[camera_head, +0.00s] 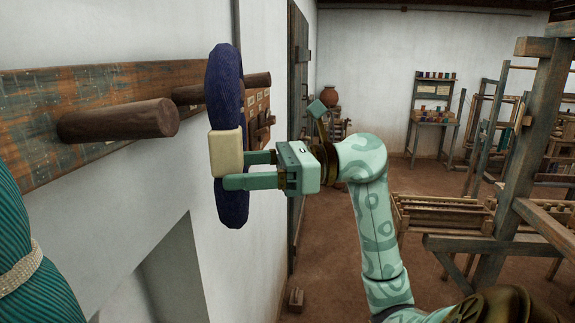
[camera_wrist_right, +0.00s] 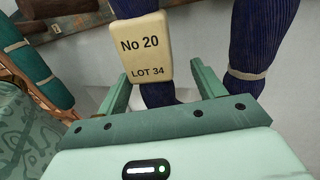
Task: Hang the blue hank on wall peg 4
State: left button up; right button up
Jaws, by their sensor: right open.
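The dark blue hank (camera_head: 224,85) hangs upright at the wooden peg rail (camera_head: 30,115), with a cream tag (camera_head: 226,152) on its near side. A peg (camera_head: 188,95) shows left of the hank and a peg end right of it; the hank hides the middle, so I cannot tell fully how it sits. My right gripper (camera_head: 243,170) is open beside the hank at tag height. In the right wrist view its fingers stand apart, below the tag (camera_wrist_right: 141,47) reading "No 20 LOT 34", with the blue hank (camera_wrist_right: 253,45) beyond. No peg number is legible. My left gripper is out of view.
A bare peg (camera_head: 120,121) sticks out nearer on the rail. A teal hank (camera_head: 30,262) with a pale band hangs at the near left. A wooden loom (camera_head: 520,150) stands at the right. The floor below my right arm is open.

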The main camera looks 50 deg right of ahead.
jog(key=b+v, duration=0.7)
jog(key=v, duration=0.9)
jog(key=shift+d, duration=0.25)
jog(key=shift+f, duration=0.1)
